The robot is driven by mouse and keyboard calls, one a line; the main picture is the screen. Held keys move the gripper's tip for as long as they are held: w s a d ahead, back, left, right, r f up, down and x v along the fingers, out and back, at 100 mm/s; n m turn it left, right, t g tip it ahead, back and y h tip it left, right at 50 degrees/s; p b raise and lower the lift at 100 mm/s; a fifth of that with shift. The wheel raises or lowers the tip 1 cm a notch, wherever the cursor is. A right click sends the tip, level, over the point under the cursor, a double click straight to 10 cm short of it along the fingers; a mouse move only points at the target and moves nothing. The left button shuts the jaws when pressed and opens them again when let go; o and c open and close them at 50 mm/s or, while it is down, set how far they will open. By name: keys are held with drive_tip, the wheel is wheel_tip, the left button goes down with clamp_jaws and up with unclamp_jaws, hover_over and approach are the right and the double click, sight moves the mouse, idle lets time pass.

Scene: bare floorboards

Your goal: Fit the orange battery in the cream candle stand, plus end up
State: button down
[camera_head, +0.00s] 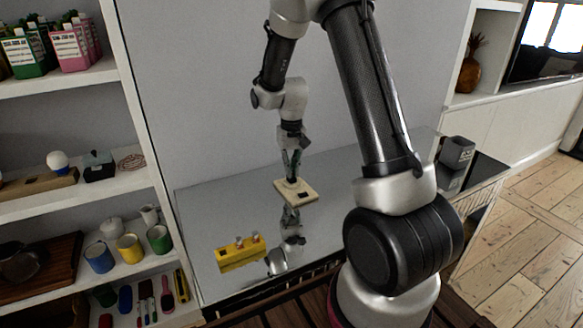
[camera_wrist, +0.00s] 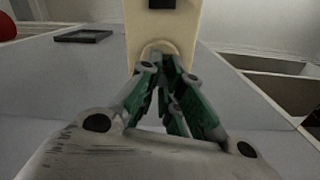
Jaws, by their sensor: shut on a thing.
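The cream candle stand (camera_head: 283,191) is a flat slab on the glossy grey table, with a dark square mark on its top. In the wrist view the stand (camera_wrist: 142,22) shows a round raised cream holder (camera_wrist: 152,46) just beyond my fingertips. My gripper (camera_head: 292,178) points down over the stand, its fingertips at or very near the holder; I cannot tell whether they touch it. The green-padded fingers (camera_wrist: 170,66) are drawn together. No orange battery surface shows; what the fingers hold is hidden between them, and its plus end cannot be seen.
A yellow block (camera_head: 240,257) with small pegs on top lies left of the stand. A grey cup-like object (camera_head: 457,152) is at the table's right end. A dark flat tray (camera_wrist: 83,36) shows in the wrist view. Laden shelves stand left.

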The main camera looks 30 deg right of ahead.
drive_tip(key=c, duration=1.6)
unclamp_jaws()
drive_tip(key=s+r+t, duration=0.1)
drive_tip(key=s+r, duration=0.2)
drive_tip(key=r, duration=0.7)
drive_tip(key=s+r, duration=0.4)
drive_tip(key=r, duration=0.6)
drive_tip(key=s+r+n+t, duration=0.1)
drive_tip(key=s+r, duration=0.1)
drive_tip(key=s, duration=0.8)
drive_tip(key=s+r+n+t, duration=0.1)
drive_tip(key=s+r+t, duration=0.1)
drive_tip(key=s, duration=0.8)
drive_tip(key=shift+s+n, duration=0.3)
